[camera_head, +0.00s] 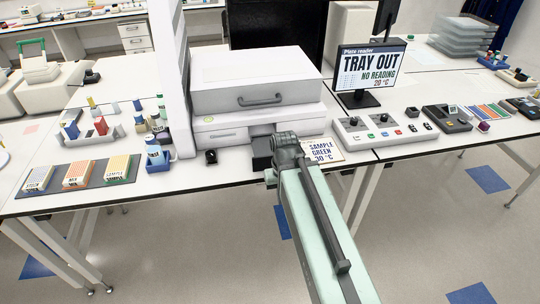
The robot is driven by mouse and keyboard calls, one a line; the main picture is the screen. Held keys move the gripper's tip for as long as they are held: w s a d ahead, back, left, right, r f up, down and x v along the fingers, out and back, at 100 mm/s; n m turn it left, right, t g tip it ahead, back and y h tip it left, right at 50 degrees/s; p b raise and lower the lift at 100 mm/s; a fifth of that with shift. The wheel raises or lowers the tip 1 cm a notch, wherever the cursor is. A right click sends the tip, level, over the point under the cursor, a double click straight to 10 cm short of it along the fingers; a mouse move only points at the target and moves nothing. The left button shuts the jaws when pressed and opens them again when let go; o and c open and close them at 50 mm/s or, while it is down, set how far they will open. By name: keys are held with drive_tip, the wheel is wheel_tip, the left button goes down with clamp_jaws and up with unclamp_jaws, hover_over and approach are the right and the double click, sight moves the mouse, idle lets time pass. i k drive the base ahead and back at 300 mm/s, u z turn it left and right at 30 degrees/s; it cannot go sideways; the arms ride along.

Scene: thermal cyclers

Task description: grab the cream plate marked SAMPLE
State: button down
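Three small plates lie in a row on a dark grey mat (55,190) at the left of the bench. The right-hand one, a pale plate with an orange and green top (118,168), has a front label that seems to read SAMPLE. The middle plate (80,174) has an orange top, and the left one (38,179) is whitish; their labels are too small to read surely. My gripper (266,152) is at the front of the white plate reader, far to the right of these plates. Its fingers are hard to make out, and I see no plate in it.
The white plate reader (258,85) stands mid-bench; its screen (370,68) reads TRAY OUT, NO READING. A card (322,150) reading SAMPLE GREEN lies right of my gripper. A blue cup (158,158) and tube racks stand behind and right of the mat.

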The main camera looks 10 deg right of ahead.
sight(117, 168)
drive_tip(key=u, duration=1.2)
drive_tip(key=i, duration=1.15)
drive_tip(key=u, duration=3.45)
